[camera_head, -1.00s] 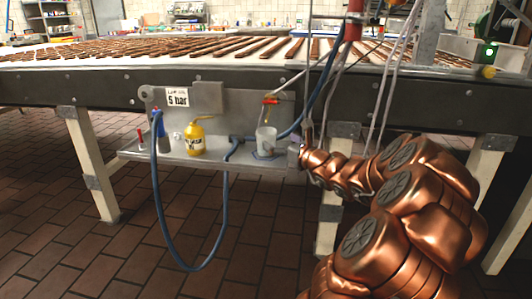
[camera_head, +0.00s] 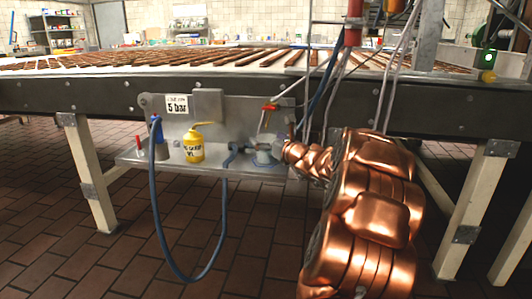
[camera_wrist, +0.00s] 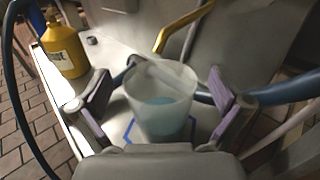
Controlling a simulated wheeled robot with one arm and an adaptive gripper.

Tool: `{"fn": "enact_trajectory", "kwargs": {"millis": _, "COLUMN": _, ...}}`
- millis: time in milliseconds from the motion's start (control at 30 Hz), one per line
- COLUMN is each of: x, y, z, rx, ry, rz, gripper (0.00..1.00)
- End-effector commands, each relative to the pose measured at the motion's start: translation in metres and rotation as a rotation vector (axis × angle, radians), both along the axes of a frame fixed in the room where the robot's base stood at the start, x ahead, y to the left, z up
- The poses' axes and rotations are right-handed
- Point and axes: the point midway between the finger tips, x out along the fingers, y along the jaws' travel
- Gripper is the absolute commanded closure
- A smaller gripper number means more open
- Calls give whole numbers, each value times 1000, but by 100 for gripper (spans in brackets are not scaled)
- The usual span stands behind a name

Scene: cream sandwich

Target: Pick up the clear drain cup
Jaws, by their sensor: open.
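The clear drain cup (camera_wrist: 160,98) stands upright on the metal shelf in the wrist view, with bluish content or a bluish bottom showing through its wall. A blue outline is marked on the shelf around its base. My gripper (camera_wrist: 162,108) is open, with one purple-padded finger on each side of the cup and a visible gap on both sides. In the head view my gripper (camera_head: 268,154) is at the right part of the shelf and mostly covers the cup.
A yellow oil can (camera_head: 193,144) stands left on the shelf (camera_head: 140,160); it also shows in the wrist view (camera_wrist: 66,46). A blue hose (camera_head: 160,220) loops below the shelf, and a hose passes behind the cup.

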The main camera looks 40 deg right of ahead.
Motion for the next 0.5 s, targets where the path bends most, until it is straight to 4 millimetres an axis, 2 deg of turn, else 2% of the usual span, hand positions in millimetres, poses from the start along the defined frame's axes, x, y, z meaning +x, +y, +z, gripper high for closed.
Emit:
{"fn": "enact_trajectory", "kwargs": {"millis": 267, "x": 2, "y": 0, "z": 1, "rx": 0, "ry": -1, "rz": 0, "gripper": 0}}
{"fn": "enact_trajectory", "kwargs": {"millis": 500, "x": 2, "y": 0, "z": 1, "rx": 0, "ry": -1, "rz": 0, "gripper": 23}}
